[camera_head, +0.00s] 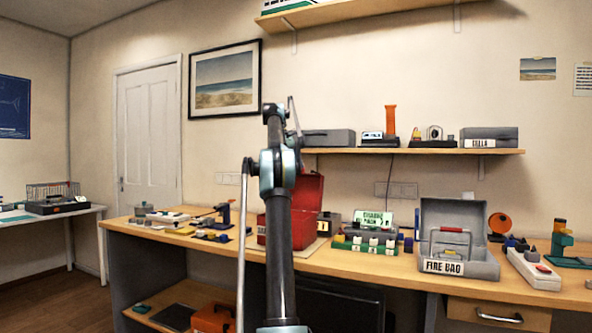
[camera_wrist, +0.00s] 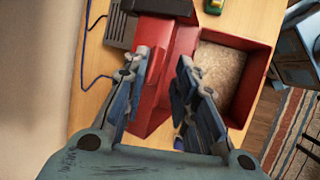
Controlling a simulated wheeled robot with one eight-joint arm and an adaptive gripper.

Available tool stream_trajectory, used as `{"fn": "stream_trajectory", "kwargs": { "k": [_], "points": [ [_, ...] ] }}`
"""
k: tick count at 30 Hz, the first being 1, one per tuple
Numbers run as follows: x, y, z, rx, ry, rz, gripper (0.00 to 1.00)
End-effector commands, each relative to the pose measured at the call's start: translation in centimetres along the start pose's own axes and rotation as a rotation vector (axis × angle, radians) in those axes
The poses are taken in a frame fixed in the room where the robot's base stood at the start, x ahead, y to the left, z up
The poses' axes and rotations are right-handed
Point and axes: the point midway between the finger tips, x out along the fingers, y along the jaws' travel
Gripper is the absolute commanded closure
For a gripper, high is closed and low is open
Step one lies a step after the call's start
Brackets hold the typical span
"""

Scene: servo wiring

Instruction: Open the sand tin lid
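The red sand tin (camera_wrist: 257,88) is in the wrist view, with pale sand (camera_wrist: 220,72) showing inside. Its red lid (camera_wrist: 184,42) stands raised along the tin's left side in that view. My gripper (camera_wrist: 168,58) is over the lid, its two fingers apart with red lid surface showing between them. I cannot tell whether either finger touches the lid. In the head view the red lid (camera_head: 309,190) stands up above the bench, and my arm hides part of the tin. My gripper's fingers cannot be made out there.
The wooden bench (camera_head: 378,262) holds a green-and-white block row (camera_head: 365,246) and an open grey box (camera_head: 466,264) right of the tin. Small parts lie to the left. A shelf (camera_head: 400,151) hangs above. A blue cable (camera_wrist: 88,50) lies near the tin.

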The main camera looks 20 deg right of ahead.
Motion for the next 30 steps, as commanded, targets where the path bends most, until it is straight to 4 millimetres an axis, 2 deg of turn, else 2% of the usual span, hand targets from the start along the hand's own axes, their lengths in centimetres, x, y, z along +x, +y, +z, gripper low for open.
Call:
{"fn": "stream_trajectory", "kwargs": {
  "k": [8, 13, 24, 30],
  "points": [
    [-0.2, 0.0, 0.0, 0.000, 0.000, 0.000, 0.74],
    [-1.2, 0.1, -0.2, -0.001, -0.001, 0.000, 0.74],
    [-4.5, -3.5, -6.0, -0.003, 0.000, 0.000, 0.74],
    [-5.7, -4.8, -8.2, -0.002, -0.001, -0.001, 0.74]
  ]
}}
